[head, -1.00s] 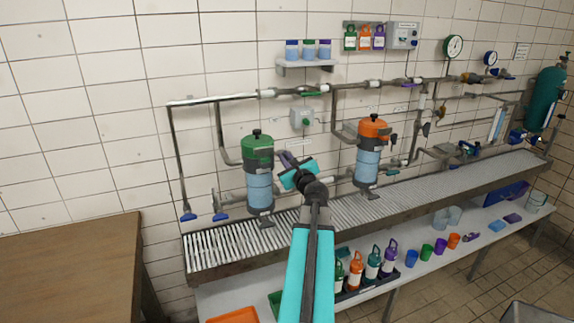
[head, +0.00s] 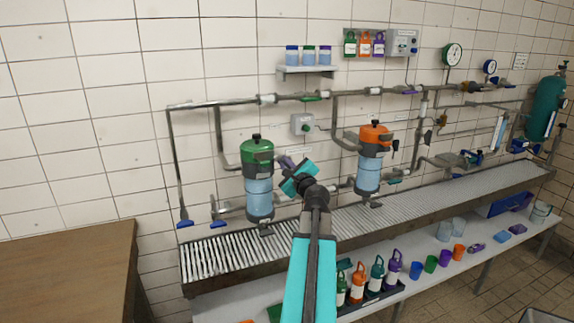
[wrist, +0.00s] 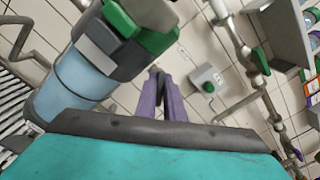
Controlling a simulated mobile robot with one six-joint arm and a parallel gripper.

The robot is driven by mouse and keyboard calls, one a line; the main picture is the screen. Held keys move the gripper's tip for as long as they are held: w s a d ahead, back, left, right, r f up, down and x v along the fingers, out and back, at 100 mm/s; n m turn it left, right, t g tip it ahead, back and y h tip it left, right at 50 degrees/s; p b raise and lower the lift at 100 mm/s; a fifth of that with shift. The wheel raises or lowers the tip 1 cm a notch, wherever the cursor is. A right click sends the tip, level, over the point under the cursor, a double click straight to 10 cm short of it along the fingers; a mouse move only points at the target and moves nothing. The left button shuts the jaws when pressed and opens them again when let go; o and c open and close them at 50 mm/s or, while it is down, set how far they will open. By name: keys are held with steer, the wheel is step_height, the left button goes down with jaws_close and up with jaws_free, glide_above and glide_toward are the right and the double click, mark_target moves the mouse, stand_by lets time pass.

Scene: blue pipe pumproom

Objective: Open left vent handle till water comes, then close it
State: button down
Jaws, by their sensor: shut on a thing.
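The left filter housing (head: 259,190) has a green top, a grey collar and a clear blue bowl, and it hangs on the wall pipes. In the wrist view its bowl (wrist: 65,85) fills the left side. My gripper (head: 285,161) is at the right side of its collar. The purple fingers (wrist: 157,75) come together at the tips beside the collar. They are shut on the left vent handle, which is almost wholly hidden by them. No water shows at the vent. The right housing (head: 369,170) has an orange top and a dark vent handle (head: 395,146) on its right side.
A slatted drain bench (head: 225,255) runs below the housings. Several bottles (head: 376,272) and cups stand on the shelf under it. Pipes (head: 230,101) and a small grey switch box (head: 303,124) are on the wall close behind. A wooden table (head: 70,270) is at the left.

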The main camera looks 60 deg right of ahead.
mark_target(286, 165)
steer(key=shift+s+f, duration=0.1)
steer(key=c, duration=1.9)
jaws_free()
steer(key=shift+o, duration=0.2)
steer(key=shift+b+v, duration=0.55)
steer(key=shift+v, duration=2.4)
steer(key=shift+b, duration=0.5)
steer(key=b+v, duration=0.2)
steer(key=b, duration=0.4)
steer(key=shift+s+a, duration=0.3)
